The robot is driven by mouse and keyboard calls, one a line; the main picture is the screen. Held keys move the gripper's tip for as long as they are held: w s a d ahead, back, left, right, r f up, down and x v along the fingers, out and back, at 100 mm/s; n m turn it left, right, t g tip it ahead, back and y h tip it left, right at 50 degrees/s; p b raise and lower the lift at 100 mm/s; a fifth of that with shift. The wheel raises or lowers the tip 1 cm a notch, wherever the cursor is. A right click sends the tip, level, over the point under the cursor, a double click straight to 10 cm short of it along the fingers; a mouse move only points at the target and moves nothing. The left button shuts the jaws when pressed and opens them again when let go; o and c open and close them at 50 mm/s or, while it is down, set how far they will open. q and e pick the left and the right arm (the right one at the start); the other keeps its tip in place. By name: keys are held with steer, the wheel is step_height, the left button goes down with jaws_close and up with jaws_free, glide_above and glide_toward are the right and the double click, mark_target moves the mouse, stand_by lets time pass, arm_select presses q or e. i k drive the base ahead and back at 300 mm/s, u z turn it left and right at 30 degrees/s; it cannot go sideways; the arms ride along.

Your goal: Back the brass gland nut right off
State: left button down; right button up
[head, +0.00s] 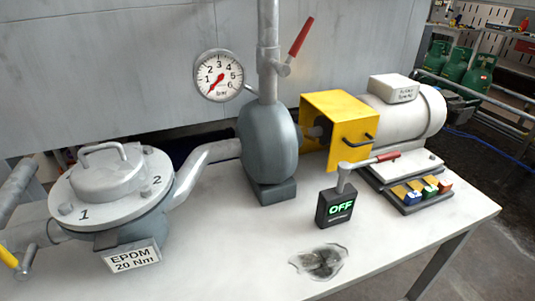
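I cannot make out a brass gland nut in the head view. A grey pump body (268,143) stands at the middle of the table. A short shaft area (313,132) runs from its right side into an open yellow guard (343,135); the inside of the guard is dark and partly hidden. Neither of my grippers is in view.
A lidded strainer (110,190) labelled "EPDM 20 Nm" stands at left. A pressure gauge (219,76) and a red-handled valve (299,40) are above the pump. A dark wet patch (320,262) marks the white table (215,262).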

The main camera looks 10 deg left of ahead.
mark_target(312, 138)
steer(key=z, duration=0.05)
steer(key=k, duration=0.45)
steer(key=u, duration=0.55)
steer(key=i, duration=0.95)
steer(key=u, duration=0.35)
